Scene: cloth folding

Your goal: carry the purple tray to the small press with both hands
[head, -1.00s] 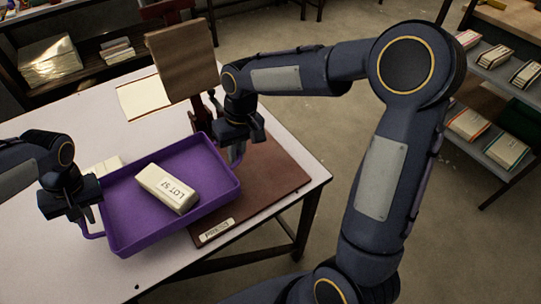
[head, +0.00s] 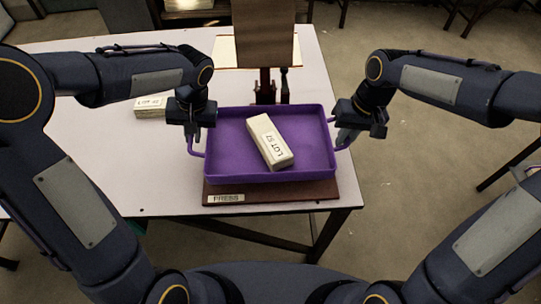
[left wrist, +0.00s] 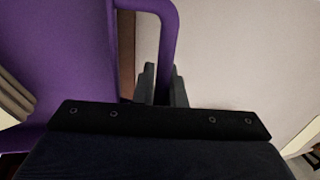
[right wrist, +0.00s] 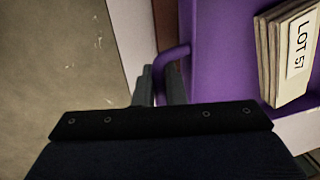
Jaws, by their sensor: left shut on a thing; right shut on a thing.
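The purple tray (head: 225,160) is level over the brown base of the press (head: 270,192), which bears a PRESS label. I cannot tell whether the tray touches the base. A cream bundle marked LOT 57 (head: 270,141) lies slantwise in the tray; it also shows in the right wrist view (right wrist: 287,55). My left gripper (head: 193,138) is shut on the tray's left handle, seen in the left wrist view (left wrist: 168,35). My right gripper (head: 346,139) is shut on the right handle, seen in the right wrist view (right wrist: 172,56).
The press's upright brown board (head: 265,35) stands just behind the tray. Another labelled bundle (head: 150,112) lies on the white table (head: 100,145), left of the tray. The table's right and front edges are close to the tray. Floor is open to the right.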

